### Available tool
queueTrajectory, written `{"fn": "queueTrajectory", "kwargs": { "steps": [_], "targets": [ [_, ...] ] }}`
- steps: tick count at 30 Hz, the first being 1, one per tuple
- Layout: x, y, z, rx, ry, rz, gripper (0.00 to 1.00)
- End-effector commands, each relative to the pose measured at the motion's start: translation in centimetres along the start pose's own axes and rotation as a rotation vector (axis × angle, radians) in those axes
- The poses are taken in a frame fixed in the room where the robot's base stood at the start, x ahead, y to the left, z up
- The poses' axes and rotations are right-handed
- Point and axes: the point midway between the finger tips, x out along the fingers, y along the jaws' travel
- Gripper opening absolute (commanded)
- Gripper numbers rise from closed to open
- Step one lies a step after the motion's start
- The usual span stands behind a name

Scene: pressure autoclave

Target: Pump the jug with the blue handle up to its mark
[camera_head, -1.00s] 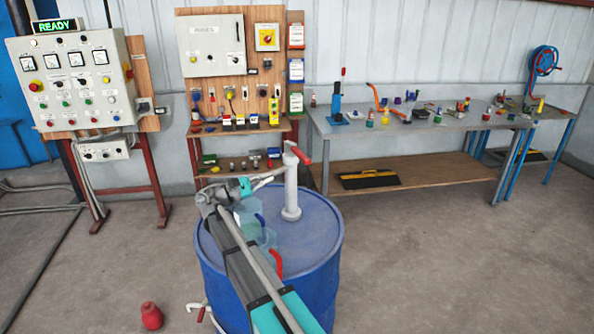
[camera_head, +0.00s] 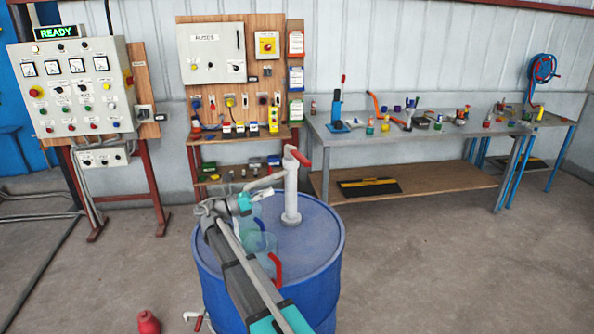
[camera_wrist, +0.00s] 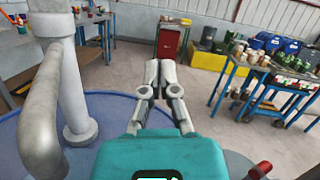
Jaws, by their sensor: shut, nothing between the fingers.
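The white hand pump (camera_head: 291,195) stands upright on the blue drum (camera_head: 320,240). Its red lever (camera_head: 302,158) is at the top and its spout (camera_head: 264,181) reaches left. Two clear bluish jugs stand on the drum lid, partly behind my arm. The nearer jug (camera_head: 260,243) has a red handle (camera_head: 276,267). The farther jug (camera_head: 255,212) is mostly hidden, and its handle and fill level cannot be made out. My gripper (camera_head: 268,191) is shut and empty, just below the spout and left of the pump column. In the wrist view the fingertips (camera_wrist: 160,70) meet right of the pump column (camera_wrist: 72,85).
A control panel (camera_head: 82,90) and a fuse board (camera_head: 212,50) stand behind. A workbench (camera_head: 350,142) with several small items is at the right. A red bottle (camera_head: 148,322) is on the floor at the front left. The floor at the right is clear.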

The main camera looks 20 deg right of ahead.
Motion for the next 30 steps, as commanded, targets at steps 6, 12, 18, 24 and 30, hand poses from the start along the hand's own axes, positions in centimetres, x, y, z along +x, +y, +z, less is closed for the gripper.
{"fn": "queueTrajectory", "kwargs": {
  "steps": [6, 12, 18, 24, 30],
  "targets": [
    [0.1, 0.0, 0.0, 0.002, 0.0, 0.0, 0.0],
    [0.8, -0.1, 0.1, 0.003, 0.0, -0.001, 0.0],
    [2.8, -0.1, 0.1, 0.003, 0.0, -0.001, 0.0],
    [5.7, -0.1, 0.2, 0.003, 0.001, -0.002, 0.0],
    [8.8, -0.1, 0.2, 0.002, 0.001, -0.003, 0.0]
  ]
}}
